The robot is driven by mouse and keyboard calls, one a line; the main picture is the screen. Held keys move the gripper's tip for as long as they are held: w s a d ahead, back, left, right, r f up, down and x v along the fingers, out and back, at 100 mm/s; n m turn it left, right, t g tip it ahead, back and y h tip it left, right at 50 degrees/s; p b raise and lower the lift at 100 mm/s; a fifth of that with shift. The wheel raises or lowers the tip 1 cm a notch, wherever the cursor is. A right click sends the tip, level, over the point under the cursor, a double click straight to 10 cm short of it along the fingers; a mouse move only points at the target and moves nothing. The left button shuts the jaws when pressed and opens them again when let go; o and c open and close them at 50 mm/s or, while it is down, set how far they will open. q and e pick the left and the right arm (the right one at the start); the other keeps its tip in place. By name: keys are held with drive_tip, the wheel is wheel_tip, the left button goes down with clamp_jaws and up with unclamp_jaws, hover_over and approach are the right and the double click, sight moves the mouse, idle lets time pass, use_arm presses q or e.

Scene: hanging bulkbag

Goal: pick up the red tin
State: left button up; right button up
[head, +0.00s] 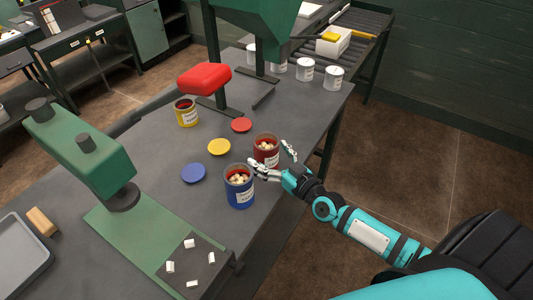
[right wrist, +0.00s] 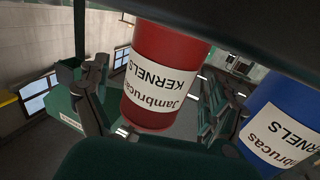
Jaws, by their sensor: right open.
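The red tin (head: 266,151), open at the top with pale pieces inside, stands upright near the table's right edge. It also shows in the right wrist view (right wrist: 168,65), with a white label reading "Jambrucas KERNELS". My right gripper (head: 271,157) is open, with one finger on the near side of the red tin and the other on its right side. In the right wrist view the tin appears between the two fingers; I cannot tell whether they touch it. My left gripper is not in view.
A blue tin (head: 239,190) stands close by, near the lower finger. White tins (head: 305,70) stand at the back. Green machines (head: 85,150) flank the table.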

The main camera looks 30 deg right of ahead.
drive_tip(key=shift+x, duration=0.85)
drive_tip(key=shift+s, duration=0.1)
drive_tip(key=shift+c, duration=0.4)
drive_tip(key=c, duration=1.3)
